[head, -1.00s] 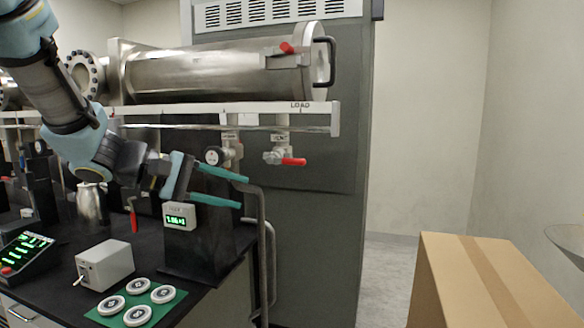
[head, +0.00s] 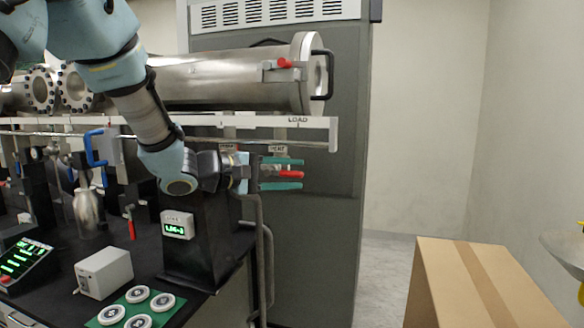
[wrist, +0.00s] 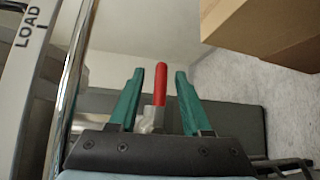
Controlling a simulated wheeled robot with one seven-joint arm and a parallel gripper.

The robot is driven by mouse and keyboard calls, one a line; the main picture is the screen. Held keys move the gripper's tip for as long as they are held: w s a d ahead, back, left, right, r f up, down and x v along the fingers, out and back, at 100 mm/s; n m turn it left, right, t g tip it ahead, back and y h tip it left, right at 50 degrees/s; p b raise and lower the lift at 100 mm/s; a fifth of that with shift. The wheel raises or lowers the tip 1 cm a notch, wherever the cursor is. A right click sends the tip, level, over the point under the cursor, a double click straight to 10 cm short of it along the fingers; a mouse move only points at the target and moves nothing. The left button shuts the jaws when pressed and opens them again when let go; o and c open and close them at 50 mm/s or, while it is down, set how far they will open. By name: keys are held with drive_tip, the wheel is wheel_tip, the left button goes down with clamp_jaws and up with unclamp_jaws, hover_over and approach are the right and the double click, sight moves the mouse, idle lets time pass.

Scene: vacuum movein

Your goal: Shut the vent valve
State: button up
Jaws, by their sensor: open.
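The vent valve has a red lever handle (head: 291,174), seen between my fingers in the head view. It also shows in the wrist view (wrist: 160,84), pointing away from my palm, with the metal valve body (wrist: 150,121) partly hidden at its base. My gripper (head: 300,173) is open, its teal fingers above and below the handle in the head view. In the wrist view my gripper (wrist: 160,72) has one finger on each side of the handle, with visible gaps, so the fingers look apart from it. The vent label (head: 278,149) is partly hidden.
A white rail (head: 310,122) marked LOAD and a steel chamber (head: 215,80) lie above the valve. A grey cabinet (head: 330,220) stands behind. A bent metal pipe (head: 265,250) rises below my gripper. A cardboard box (head: 440,270) stands at right.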

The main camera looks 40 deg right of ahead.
drive_tip(key=shift+s+d, duration=0.1)
drive_tip(key=shift+d, duration=0.15)
clamp_jaws()
drive_tip(key=shift+f, duration=0.1)
idle(1.2)
